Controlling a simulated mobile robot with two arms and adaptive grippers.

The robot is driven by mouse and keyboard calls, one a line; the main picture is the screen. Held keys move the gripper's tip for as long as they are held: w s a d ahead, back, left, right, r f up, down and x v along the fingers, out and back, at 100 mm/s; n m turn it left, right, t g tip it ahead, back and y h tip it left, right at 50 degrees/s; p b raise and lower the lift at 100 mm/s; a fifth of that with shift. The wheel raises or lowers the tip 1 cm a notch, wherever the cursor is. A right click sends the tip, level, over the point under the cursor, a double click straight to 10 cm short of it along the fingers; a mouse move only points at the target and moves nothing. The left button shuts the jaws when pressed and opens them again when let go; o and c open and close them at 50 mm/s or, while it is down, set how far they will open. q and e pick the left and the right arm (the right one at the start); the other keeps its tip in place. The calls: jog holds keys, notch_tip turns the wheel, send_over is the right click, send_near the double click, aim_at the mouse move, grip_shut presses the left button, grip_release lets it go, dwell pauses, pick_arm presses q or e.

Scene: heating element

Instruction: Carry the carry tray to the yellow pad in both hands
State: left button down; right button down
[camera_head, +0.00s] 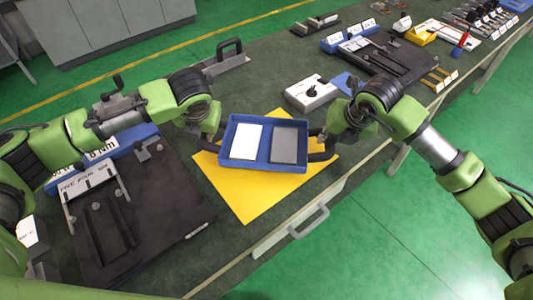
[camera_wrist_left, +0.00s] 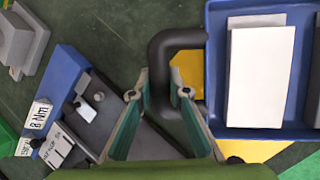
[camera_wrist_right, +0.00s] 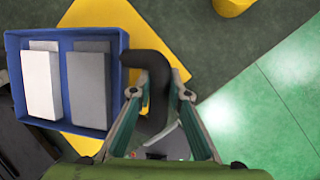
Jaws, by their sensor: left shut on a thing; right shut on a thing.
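The blue carry tray (camera_head: 262,165) hangs over or sits on the back part of the yellow pad (camera_head: 250,200); I cannot tell whether it touches. It looks about level and holds a white block (camera_head: 246,141) and a grey block (camera_head: 284,146). My left gripper (camera_wrist_left: 160,93) is shut on the black handle (camera_wrist_left: 160,60) at the tray's left side. My right gripper (camera_wrist_right: 160,93) is shut on the black handle (camera_wrist_right: 150,62) at its right side.
A dark fixture plate (camera_head: 150,215) with blue parts lies left of the pad. A white box with a black knob (camera_head: 312,92) stands behind the tray. The bench's front edge, with a drawer handle (camera_head: 309,222), runs close to the pad's right side. More fixtures fill the bench's far end.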

pick_arm(q)
jog(key=shift+s+a+r, duration=0.1)
jog(key=shift+s+r, duration=0.05)
jog(key=shift+s, duration=0.05)
pick_arm(e)
jog(key=shift+s+a+r, duration=0.1)
jog(key=shift+s+r, duration=0.1)
jog(key=shift+f, duration=0.15)
